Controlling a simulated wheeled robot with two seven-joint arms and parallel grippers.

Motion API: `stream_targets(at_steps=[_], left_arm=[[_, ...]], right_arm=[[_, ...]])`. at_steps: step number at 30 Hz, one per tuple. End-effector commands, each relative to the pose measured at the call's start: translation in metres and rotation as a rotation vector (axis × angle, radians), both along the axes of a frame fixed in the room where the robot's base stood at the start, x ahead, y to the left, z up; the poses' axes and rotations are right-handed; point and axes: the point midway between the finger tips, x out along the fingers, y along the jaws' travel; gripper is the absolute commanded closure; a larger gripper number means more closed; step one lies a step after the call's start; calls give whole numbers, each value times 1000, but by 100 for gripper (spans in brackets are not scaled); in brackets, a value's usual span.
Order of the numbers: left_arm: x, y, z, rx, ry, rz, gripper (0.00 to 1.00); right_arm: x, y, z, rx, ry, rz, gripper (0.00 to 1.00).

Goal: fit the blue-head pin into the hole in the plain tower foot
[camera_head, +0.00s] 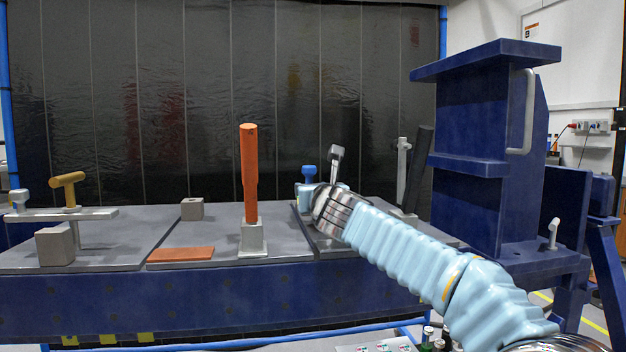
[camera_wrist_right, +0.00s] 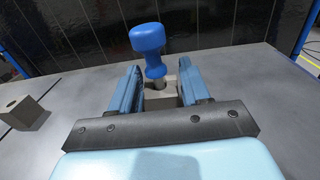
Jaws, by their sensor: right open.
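The blue-head pin (camera_wrist_right: 148,42) stands nearly upright, its short grey shank going down into a grey-brown block (camera_wrist_right: 160,98). Its blue head also shows in the head view (camera_head: 309,171), just above my right gripper (camera_head: 306,194). In the right wrist view my right gripper (camera_wrist_right: 160,78) is open, with one light-blue finger on each side of the pin and block. I cannot tell whether the fingers touch them. A grey foot (camera_head: 252,238) carries an upright orange post. I cannot tell which piece is the plain tower foot. My left gripper is out of view.
A small brown block with a hole in its top (camera_head: 192,209) stands left of the orange post; it also shows in the wrist view (camera_wrist_right: 26,112). A tall blue frame (camera_head: 480,130) rises at right.

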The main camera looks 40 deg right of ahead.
Motion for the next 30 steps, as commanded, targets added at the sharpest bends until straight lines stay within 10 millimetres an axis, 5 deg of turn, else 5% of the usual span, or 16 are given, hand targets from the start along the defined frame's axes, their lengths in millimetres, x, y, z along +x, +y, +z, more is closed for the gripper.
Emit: stream_targets(at_steps=[6, 14, 23, 30], left_arm=[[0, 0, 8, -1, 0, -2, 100], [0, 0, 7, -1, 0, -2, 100], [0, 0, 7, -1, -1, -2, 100], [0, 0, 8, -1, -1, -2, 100]], right_arm=[[29, -11, 2, 0, 1, 0, 53], [32, -13, 1, 0, -1, 1, 53], [32, -12, 1, 0, -1, 1, 99], [31, -12, 2, 0, -1, 1, 100]])
